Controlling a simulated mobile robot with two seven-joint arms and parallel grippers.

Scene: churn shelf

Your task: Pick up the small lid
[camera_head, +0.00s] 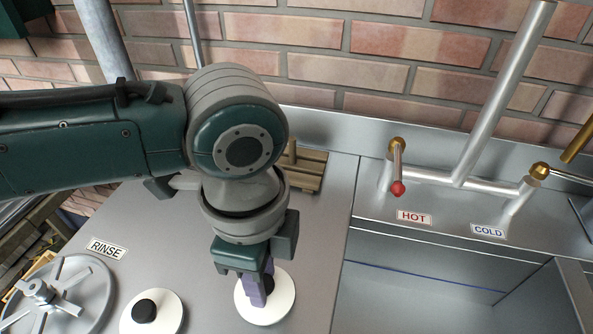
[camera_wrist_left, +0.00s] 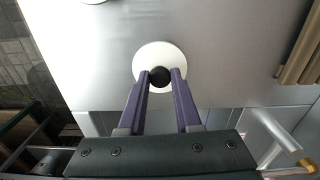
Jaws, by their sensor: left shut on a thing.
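A round white lid with a black knob (camera_head: 284,300) is below my left gripper (camera_head: 262,284) in the head view. It also shows in the left wrist view (camera_wrist_left: 150,52). The purple fingers of my left gripper (camera_wrist_left: 160,75) are shut on the black knob, one on each side. I cannot tell whether this lid rests on the metal counter or is slightly above it. A second white lid with a black knob (camera_head: 170,318) lies to the left on the counter. The two lids look close in size. My right gripper is not in view.
The metal counter (camera_head: 330,215) is bare around the held lid. A spoked wheel (camera_head: 75,285) is at the lower left, near a RINSE label (camera_head: 107,249). Wooden pieces (camera_head: 310,170) lie behind the arm. A sink (camera_head: 420,290) with HOT and COLD taps is at right.

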